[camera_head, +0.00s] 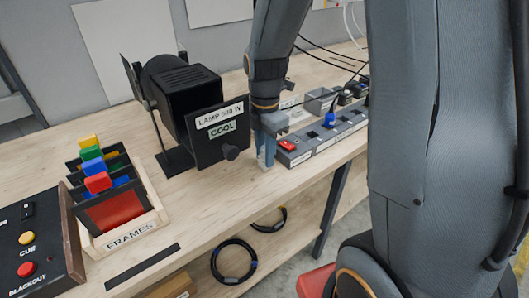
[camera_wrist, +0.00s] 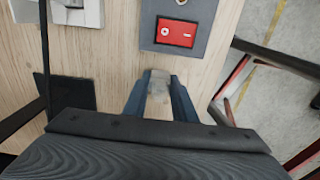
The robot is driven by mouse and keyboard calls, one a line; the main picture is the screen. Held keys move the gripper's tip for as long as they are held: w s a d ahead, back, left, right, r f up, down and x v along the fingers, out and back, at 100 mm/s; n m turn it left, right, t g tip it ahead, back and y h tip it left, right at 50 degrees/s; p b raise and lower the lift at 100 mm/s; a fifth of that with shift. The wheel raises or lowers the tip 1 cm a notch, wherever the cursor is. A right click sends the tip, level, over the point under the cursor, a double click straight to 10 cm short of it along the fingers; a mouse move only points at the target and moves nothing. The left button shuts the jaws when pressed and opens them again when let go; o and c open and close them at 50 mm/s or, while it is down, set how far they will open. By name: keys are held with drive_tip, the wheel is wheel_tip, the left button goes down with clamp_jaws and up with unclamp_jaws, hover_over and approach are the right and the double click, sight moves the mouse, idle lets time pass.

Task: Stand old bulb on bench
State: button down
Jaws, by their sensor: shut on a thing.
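My gripper (camera_head: 266,152) points down over the wooden bench (camera_head: 200,215), just right of the black lamp's labelled panel. In the wrist view its two blue-grey fingers (camera_wrist: 160,100) are shut on a small pale, whitish thing (camera_wrist: 158,88), which looks like the old bulb. Its lower end is low over the bench top; I cannot tell whether it touches the wood. In the head view the fingers mostly hide it. The black lamp housing (camera_head: 188,90) stands left of my gripper, with a panel (camera_head: 205,148) reading "LAMP 500 W" and "COOL".
A grey power strip (camera_head: 325,137) with a red switch (camera_head: 288,145) is close to the right of my gripper. The switch also shows in the wrist view (camera_wrist: 177,33). A FRAMES rack (camera_head: 130,232) and a button box (camera_head: 35,245) stand at left. The bench's front edge is near.

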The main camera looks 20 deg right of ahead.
drive_tip(key=shift+f, duration=0.15)
drive_tip(key=c, duration=1.5)
unclamp_jaws()
drive_tip(key=shift+o, duration=0.2)
wheel_tip(320, 180, up, 12)
drive_tip(key=shift+r+b, duration=0.1)
drive_tip(key=shift+b, duration=0.95)
drive_tip(key=s+f+m, duration=0.3)
drive_tip(key=m, duration=0.3)
drive_tip(key=s+f+m, duration=0.3)
drive_tip(key=f+m, duration=0.1)
drive_tip(key=m, duration=0.3)
drive_tip(key=s+f+m, duration=0.4)
drive_tip(key=m, duration=0.3)
drive_tip(key=shift+d+f+t, duration=0.1)
drive_tip(key=shift+d+t, duration=0.05)
drive_tip(key=shift+t, duration=0.25)
drive_tip(key=shift+s+f+m, duration=0.25)
drive_tip(key=shift+s+m, duration=0.15)
drive_tip(key=shift+m, duration=0.3)
